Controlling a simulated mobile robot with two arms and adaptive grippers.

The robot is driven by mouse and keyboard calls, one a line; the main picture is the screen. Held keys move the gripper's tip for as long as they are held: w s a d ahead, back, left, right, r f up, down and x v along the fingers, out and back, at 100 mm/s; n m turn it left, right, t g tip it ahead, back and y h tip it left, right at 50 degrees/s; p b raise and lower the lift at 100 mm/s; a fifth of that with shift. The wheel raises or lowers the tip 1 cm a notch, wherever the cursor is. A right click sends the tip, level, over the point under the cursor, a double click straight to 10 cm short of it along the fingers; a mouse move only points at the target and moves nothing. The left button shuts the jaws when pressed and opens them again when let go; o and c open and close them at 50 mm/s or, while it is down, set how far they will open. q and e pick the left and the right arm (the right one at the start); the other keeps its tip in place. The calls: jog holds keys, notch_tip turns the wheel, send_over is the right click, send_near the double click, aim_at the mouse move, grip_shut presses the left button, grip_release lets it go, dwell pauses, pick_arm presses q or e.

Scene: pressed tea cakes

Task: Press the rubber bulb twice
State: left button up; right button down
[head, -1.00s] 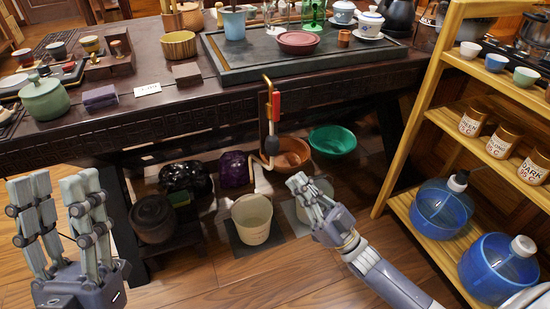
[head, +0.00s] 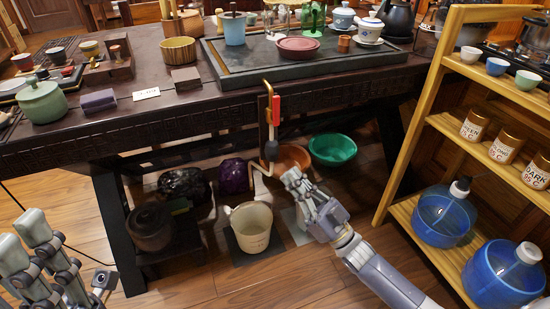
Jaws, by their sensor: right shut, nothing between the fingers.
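A cream bucket (head: 251,228) stands on the floor under the tube. A brown basin (head: 293,156) and a green basin (head: 332,149) lie behind. A wooden shelf (head: 402,160) with jars and blue bottles stands at right. A dark pot (head: 150,226) is at left.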

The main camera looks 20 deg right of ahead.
aim_at(273, 153)
jog(key=shift+w+b, duration=1)
jog(key=shift+w, duration=1.75)
jog(key=shift+w+a, duration=0.1)
jog(key=shift+w, duration=0.3)
